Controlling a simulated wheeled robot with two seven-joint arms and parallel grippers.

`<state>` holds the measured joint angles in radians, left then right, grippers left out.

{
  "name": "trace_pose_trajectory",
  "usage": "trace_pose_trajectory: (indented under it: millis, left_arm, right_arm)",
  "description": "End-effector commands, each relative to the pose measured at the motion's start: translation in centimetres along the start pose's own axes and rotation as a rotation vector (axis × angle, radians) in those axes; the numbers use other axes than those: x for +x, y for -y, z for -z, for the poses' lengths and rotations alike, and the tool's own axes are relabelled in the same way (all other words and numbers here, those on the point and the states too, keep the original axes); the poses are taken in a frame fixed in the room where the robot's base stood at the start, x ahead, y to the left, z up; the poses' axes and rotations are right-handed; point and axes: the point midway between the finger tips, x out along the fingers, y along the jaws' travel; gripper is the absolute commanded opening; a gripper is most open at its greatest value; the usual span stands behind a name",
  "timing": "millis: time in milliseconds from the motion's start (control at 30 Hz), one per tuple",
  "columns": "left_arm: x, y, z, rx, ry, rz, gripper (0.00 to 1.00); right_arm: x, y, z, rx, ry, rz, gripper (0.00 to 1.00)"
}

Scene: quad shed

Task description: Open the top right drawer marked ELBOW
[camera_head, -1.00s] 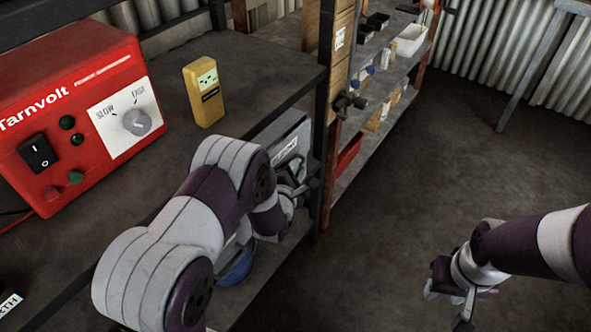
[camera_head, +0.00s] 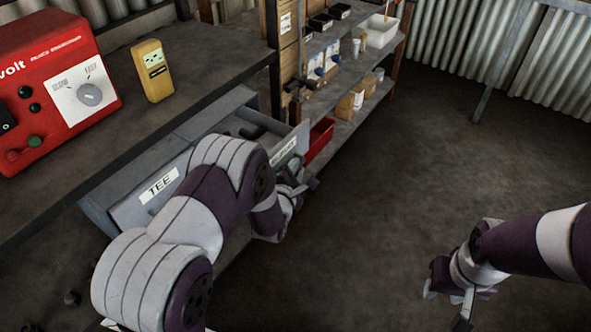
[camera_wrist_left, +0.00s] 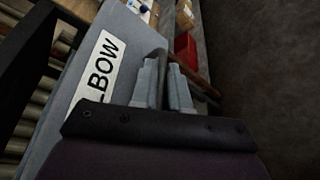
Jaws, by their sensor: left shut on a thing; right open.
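The grey ELBOW drawer (camera_head: 287,150) stands partly pulled out under the bench top, and dark pieces show inside it. Its label also shows in the left wrist view (camera_wrist_left: 103,66), with the first letter cut off. My left gripper (camera_head: 302,187) is at the drawer's front, beside the label. In the left wrist view its two fingers (camera_wrist_left: 164,85) are shut on the drawer handle (camera_wrist_left: 160,62). In the head view my left arm hides part of the drawer front. My right gripper (camera_head: 449,303) is open and empty over the floor at the right.
A drawer marked TEE (camera_head: 160,186) is left of the ELBOW drawer. A red Tarnvolt box (camera_head: 60,70) and a yellow meter (camera_head: 152,71) stand on the bench. Shelves with a red bin (camera_head: 319,138) are behind. The floor (camera_head: 420,150) at the right is clear.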

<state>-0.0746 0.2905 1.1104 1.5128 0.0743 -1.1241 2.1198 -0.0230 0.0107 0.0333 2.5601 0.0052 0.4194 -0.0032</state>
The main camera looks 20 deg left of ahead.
Motion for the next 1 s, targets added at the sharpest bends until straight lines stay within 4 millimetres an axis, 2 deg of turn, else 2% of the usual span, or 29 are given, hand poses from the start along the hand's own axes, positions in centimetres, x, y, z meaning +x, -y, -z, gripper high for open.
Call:
trace_pose_trajectory:
  millis: [267, 300, 633, 767, 1000]
  left_arm:
    - [0.0, 0.0, 0.0, 0.0, -0.001, 0.0, 0.0]
    - [0.0, 0.0, 0.0, 0.0, -0.001, 0.0, 0.21]
    - [-0.5, -0.1, -0.1, 0.0, 0.0, 0.0, 0.21]
    - [-3.0, -0.2, -0.1, 0.0, -0.001, 0.002, 0.21]
    - [-9.5, -0.1, -0.2, 0.0, 0.0, 0.003, 0.21]
  right_arm:
    - [0.0, 0.0, 0.0, 0.0, 0.0, 0.0, 0.43]
    - [0.0, 0.0, 0.0, 0.0, 0.0, 0.0, 0.43]
    - [-0.2, 0.0, 0.0, 0.0, 0.0, 0.0, 0.43]
    - [-0.9, 0.0, 0.1, 0.0, 0.0, 0.0, 0.43]
    - [-2.1, 0.0, 0.2, 0.0, 0.0, 0.0, 0.43]
